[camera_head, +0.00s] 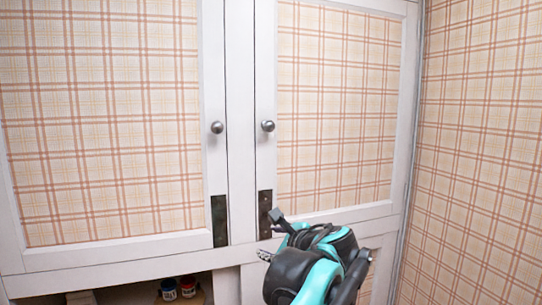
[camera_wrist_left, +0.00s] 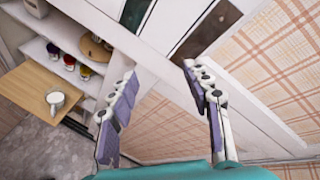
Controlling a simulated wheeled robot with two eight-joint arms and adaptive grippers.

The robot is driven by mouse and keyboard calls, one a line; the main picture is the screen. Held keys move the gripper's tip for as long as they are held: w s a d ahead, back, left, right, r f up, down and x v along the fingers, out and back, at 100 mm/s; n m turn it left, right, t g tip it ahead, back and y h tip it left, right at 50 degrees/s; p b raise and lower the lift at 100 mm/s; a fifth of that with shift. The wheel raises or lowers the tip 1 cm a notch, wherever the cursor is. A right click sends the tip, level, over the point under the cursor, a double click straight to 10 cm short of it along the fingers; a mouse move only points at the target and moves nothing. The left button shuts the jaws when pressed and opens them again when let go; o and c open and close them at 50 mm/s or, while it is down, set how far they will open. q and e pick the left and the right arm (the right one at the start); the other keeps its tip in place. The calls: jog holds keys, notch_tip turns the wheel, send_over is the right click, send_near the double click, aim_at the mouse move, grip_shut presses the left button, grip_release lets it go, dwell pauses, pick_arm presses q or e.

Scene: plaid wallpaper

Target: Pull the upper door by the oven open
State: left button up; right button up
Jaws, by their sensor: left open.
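Two white-framed doors with plaid panels fill the head view, a left door (camera_head: 105,130) and a right door (camera_head: 335,105). Both look shut. Each has a round metal knob near the middle, the left knob (camera_head: 217,127) and the right knob (camera_head: 268,126). My left gripper (camera_head: 270,236) is below the right knob, in front of the right door's lower frame, and apart from the knob. In the left wrist view (camera_wrist_left: 158,70) its two fingers are spread with nothing between them. No oven is in view. My right gripper is not in view.
Dark metal plates sit at the doors' inner edges, left (camera_head: 219,220) and right (camera_head: 265,213). An open shelf lies below the left door, with small jars (camera_head: 168,289). The wrist view shows a wooden board (camera_wrist_left: 40,92) with a white mug (camera_wrist_left: 56,101). A plaid wall (camera_head: 480,150) closes the right.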

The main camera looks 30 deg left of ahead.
pick_arm(q)
jog(key=w+r+m+t+y+p, duration=0.1)
jog(key=w+r+m+y+p, duration=0.3)
jog(key=r, duration=1.2)
jog(key=m+p, duration=0.2)
jog(key=p, duration=0.3)
send_near(273, 127)
jog(key=a+f, duration=0.1)
jog(key=a, duration=0.1)
jog(key=shift+t, duration=0.4)
jog(key=x, duration=0.2)
jog(key=p+x, duration=0.1)
jog(key=x, duration=0.5)
jog(key=shift+w+r, duration=0.3)
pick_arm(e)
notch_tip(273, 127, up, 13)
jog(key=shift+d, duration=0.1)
pick_arm(q)
grip_shut()
jog(key=shift+d, duration=0.1)
